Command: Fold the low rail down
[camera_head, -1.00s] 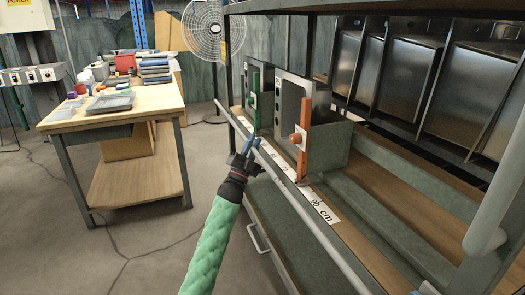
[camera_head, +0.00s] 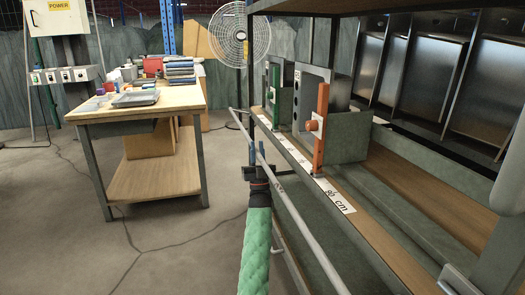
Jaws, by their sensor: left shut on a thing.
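The low rail (camera_head: 305,234) is a thin grey bar running along the front of the shelf rack, from the far left end toward the bottom of the view. It stands out a little from the shelf's front edge, with a gap between them. My left gripper (camera_head: 256,155), at the end of the green-sleeved arm, is shut on the rail near its far part. The gripper and wrist hide a short piece of the rail. My right gripper does not show.
The shelf (camera_head: 375,236) carries a green upright latch (camera_head: 275,95) and an orange one (camera_head: 320,130) beside grey metal boxes. A wooden worktable (camera_head: 160,101) with books and a tray stands at left. A fan (camera_head: 239,37) stands behind. The floor between is clear.

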